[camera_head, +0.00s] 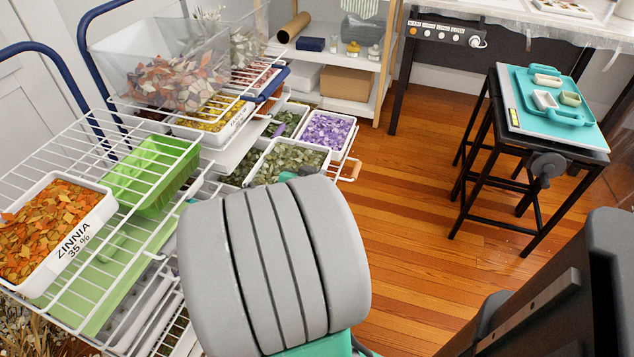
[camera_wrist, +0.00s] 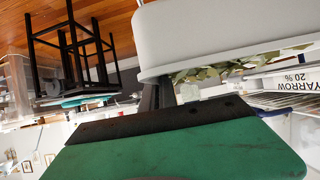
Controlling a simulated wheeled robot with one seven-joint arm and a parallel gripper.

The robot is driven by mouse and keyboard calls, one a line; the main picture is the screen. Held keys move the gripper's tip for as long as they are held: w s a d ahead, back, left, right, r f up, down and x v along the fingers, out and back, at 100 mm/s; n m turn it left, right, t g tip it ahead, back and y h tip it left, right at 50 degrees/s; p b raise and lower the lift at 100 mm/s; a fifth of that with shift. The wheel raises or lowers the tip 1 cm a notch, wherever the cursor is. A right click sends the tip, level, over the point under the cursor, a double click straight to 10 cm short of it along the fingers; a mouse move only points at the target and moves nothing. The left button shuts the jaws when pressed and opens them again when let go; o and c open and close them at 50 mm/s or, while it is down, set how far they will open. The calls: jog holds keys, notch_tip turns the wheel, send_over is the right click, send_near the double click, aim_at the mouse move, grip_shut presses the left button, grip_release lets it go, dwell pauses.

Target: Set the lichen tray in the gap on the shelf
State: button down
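In the wrist view, which is upside down, a pale grey-white tray (camera_wrist: 235,30) with pale green flakes, seemingly the lichen tray, is large and close. My gripper (camera_wrist: 163,92) reaches its wall with a dark finger and appears shut on it; the other finger is hidden. In the head view my grey arm link covers the gripper and this tray. The wire shelf (camera_head: 75,150) at left bears an orange ZINNIA 35 % tray (camera_head: 90,232) and a light-green bin (camera_head: 150,170). I cannot tell which space is the gap.
A yellow-filled tray (camera_head: 232,122), green-filled trays (camera_head: 285,172) and a purple-filled tray (camera_head: 345,130) stand around the rack. A clear bin (camera_head: 165,65) of reddish flakes sits above. A black stool (camera_head: 545,145) with a turquoise tray stands right. Wooden floor (camera_head: 420,230) between is clear.

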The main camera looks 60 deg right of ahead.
jog(key=x, duration=0.3)
jog(key=f+b+x, duration=0.1)
jog(key=x, duration=0.3)
jog(key=a+f+b+x, duration=0.1)
jog(key=x, duration=0.2)
jog(key=shift+d+f, duration=0.15)
jog(key=shift+d, duration=0.1)
jog(key=shift+d+f+b, duration=0.15)
jog(key=shift+f+b, duration=0.25)
jog(key=shift+f, duration=0.5)
jog(key=shift+d+f+b, duration=0.2)
jog(key=shift+f+b, duration=0.2)
jog(key=shift+f, duration=0.5)
jog(key=shift+f, duration=0.2)
jog(key=c, duration=1.7)
grip_release()
